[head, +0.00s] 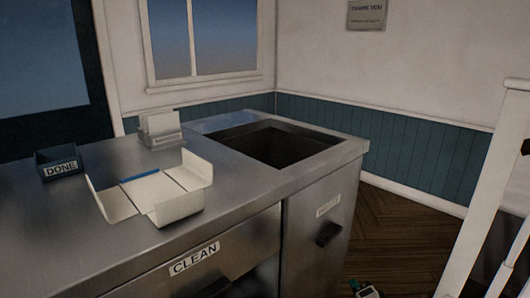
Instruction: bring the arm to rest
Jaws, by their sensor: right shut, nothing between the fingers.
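My right gripper (366,289) shows at the bottom edge of the head view, right of the counter's front corner. Only a small part of it is in the picture; it is shut and holds nothing. It is apart from the counter, with the wooden floor behind it. My left gripper is not in view.
A steel counter (235,215) fills the left and middle, with a dark square opening (285,150). On it are a "DONE" bin (60,170), a card holder (160,138) and an open white box (180,208) with a blue strip. Floor (405,235) right of the counter is clear.

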